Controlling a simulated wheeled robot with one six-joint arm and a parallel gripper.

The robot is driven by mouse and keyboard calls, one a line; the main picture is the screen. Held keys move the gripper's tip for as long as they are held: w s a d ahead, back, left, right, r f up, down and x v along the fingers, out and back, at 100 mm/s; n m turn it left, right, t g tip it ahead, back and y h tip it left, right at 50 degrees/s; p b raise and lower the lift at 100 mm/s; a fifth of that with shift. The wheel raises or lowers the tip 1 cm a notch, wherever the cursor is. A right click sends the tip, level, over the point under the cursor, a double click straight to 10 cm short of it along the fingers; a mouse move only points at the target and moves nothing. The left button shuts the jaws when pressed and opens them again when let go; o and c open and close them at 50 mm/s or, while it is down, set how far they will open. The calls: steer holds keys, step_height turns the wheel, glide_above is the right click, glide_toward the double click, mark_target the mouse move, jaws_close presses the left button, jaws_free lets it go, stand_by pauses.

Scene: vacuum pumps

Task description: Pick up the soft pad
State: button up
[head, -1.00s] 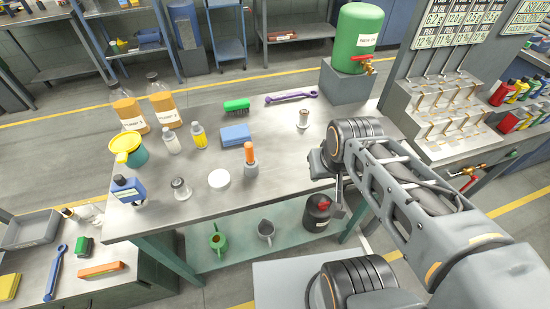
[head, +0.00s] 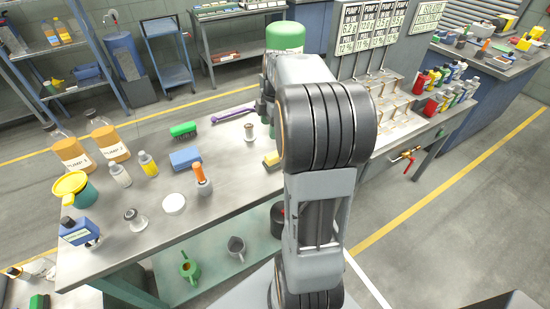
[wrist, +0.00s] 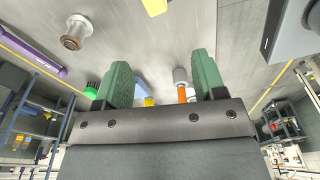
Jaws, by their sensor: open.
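Two small blocks on the steel bench could be the soft pad, and I cannot tell which from looks alone. A yellow block (head: 271,158) lies right of the metal fitting (head: 250,132), close beside my arm; it also shows at the top edge of the wrist view (wrist: 155,6). A blue block (head: 186,158) lies flat near the bench middle. My gripper (wrist: 160,65) has green fingers, spread apart and empty. In the head view my arm mostly hides it. The yellow block lies outside the fingers, beyond their tips in the wrist view.
An orange-topped tool (head: 201,180), a white disc (head: 174,204), a green brush (head: 183,130) and a purple wrench (head: 234,113) lie on the bench (head: 220,215). Bottles stand at its left. A green tank (head: 285,38) stands behind my arm.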

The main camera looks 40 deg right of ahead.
steer(key=d+f+n, duration=0.1)
steer(key=d+n, duration=0.1)
steer(key=d, duration=0.2)
glide_above(275, 154)
steer(key=f, duration=0.5)
steer(key=d+f, duration=0.1)
steer(key=f, duration=0.1)
steer(key=shift+f, duration=0.35)
steer(key=shift+a+f+p, duration=0.25)
steer(key=shift+f+p, duration=0.15)
steer(key=shift+f, duration=1.05)
steer(key=shift+a+f+p, duration=0.2)
steer(key=shift+f+p, duration=0.2)
steer(key=shift+f, duration=1)
steer(key=shift+c, duration=0.2)
steer(key=c, duration=1)
steer(key=shift+r, duration=0.15)
